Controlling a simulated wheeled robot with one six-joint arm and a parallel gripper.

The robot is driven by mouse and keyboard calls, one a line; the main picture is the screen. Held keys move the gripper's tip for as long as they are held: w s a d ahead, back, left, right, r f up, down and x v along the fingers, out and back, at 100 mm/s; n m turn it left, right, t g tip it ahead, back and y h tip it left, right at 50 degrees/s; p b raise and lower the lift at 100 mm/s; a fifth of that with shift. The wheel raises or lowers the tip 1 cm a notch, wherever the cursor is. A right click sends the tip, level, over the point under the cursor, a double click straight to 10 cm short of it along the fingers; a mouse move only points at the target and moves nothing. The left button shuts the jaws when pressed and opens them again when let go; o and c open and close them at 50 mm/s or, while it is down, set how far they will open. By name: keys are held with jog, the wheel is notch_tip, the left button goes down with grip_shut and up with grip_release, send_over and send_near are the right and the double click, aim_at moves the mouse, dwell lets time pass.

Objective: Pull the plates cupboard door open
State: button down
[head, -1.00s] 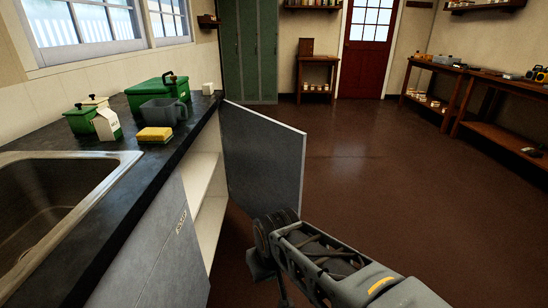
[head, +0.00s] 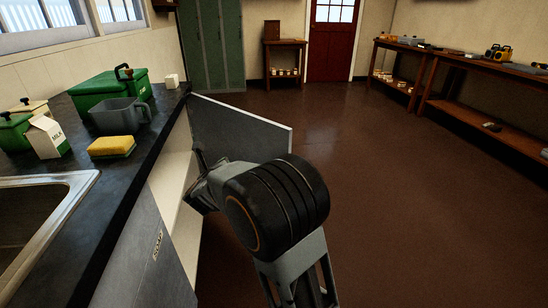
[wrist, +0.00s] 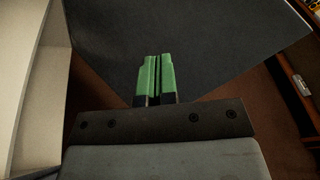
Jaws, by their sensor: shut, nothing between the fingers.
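The open cupboard door (head: 240,128) is a grey panel standing out from the counter front, wide open over the floor. My gripper (wrist: 156,80) has green fingers that are shut together and empty. In the wrist view the dark door panel (wrist: 215,40) fills the space beyond the fingertips; I cannot tell whether they touch it. In the head view my wrist covers the lower part of the door, and the fingers are not clear. The cupboard's pale inside (head: 172,185) shows between the counter and the door.
A closed grey front (head: 140,260) with a small label I cannot read is nearer. A sink (head: 50,220), yellow sponge (head: 112,147), jug (head: 120,115) and green box (head: 110,92) are on the counter. The brown floor (head: 400,190) to the right is clear.

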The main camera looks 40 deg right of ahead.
jog(key=s+d+f+m+g+h, duration=0.4)
jog(key=m+g+h, duration=0.3)
jog(key=m, duration=0.6)
jog(key=m+g+b, duration=0.1)
jog(key=b, duration=0.1)
send_near(278, 154)
jog(key=x, duration=0.7)
jog(key=shift+d, duration=0.25)
